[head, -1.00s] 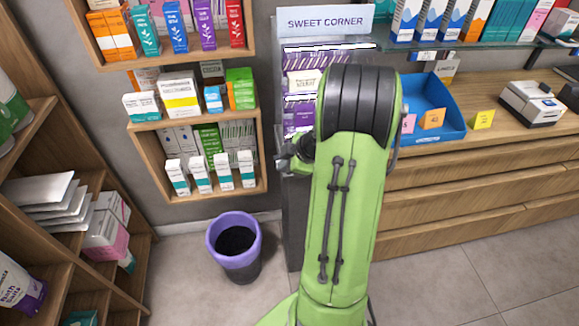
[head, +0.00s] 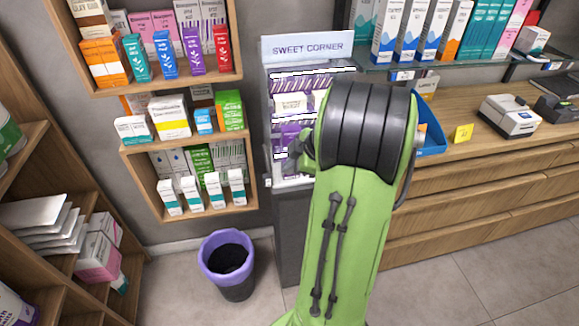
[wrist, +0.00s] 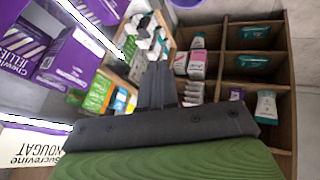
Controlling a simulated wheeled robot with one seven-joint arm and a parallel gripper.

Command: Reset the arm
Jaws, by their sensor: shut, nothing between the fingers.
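My green arm (head: 355,225) with its black joint stands raised in the middle of the head view, in front of the sweet corner stand (head: 307,47). In the head view the fingers cannot be made out behind the arm. Purple sweet boxes (wrist: 72,60) lie to the left of the gripper in the wrist view.
Wall shelves with medicine boxes (head: 170,115) are left of the stand. A purple-rimmed bin (head: 228,262) stands on the floor below. A wooden shelf unit (head: 75,225) is at the far left. A counter (head: 480,185) with a white printer (head: 510,117) runs along the right. Floor shows at the lower right.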

